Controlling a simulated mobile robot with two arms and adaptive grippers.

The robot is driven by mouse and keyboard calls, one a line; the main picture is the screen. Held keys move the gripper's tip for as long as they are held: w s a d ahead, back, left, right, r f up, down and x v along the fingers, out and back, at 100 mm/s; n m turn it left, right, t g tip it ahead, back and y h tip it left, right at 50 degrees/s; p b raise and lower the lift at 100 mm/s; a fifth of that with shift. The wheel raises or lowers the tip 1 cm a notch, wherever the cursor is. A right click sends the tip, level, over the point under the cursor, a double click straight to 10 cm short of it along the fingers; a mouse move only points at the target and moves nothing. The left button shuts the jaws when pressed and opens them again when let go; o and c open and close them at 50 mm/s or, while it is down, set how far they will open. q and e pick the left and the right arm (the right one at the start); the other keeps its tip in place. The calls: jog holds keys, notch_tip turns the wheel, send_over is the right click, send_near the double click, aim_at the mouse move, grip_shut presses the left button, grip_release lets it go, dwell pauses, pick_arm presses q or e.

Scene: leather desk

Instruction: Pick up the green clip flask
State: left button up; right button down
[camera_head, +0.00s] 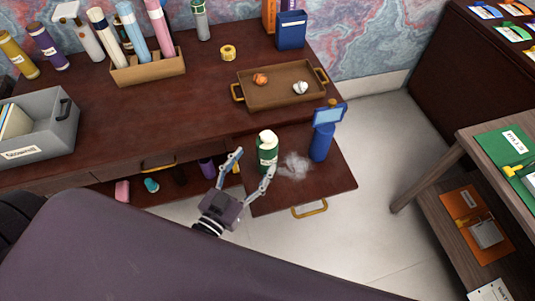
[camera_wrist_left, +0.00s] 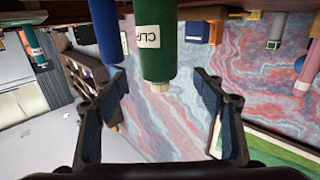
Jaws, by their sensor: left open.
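A dark green flask (camera_head: 267,160) with a white top and a pale label stands upright on the pulled-out lower shelf of the desk. It also shows in the left wrist view (camera_wrist_left: 157,30), upside down, with its label partly cut off. My left gripper (camera_head: 256,160) is open, its fingers pointing toward the flask. In the left wrist view the flask lies between and beyond the spread fingertips (camera_wrist_left: 161,76), with room on both sides. I cannot tell whether any finger touches it. My right gripper is not in view.
A blue bottle-like object (camera_head: 321,143) stands to the right of the flask, with a whitish patch (camera_head: 294,167) on the shelf between them. A brown tray (camera_head: 262,98) lies on the desk behind. A grey box (camera_head: 62,128) stands at left. Open floor (camera_head: 385,190) lies to the right.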

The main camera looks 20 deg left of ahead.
aim_at(267, 144)
pick_arm(q)
jog(key=w+p, duration=0.1)
jog(key=w, duration=0.2)
jog(key=w+d+p, duration=0.1)
jog(key=w, duration=0.2)
jog(key=shift+w+d, duration=0.2)
jog(key=shift+w, duration=0.55)
jog(key=shift+s, duration=0.1)
grip_shut()
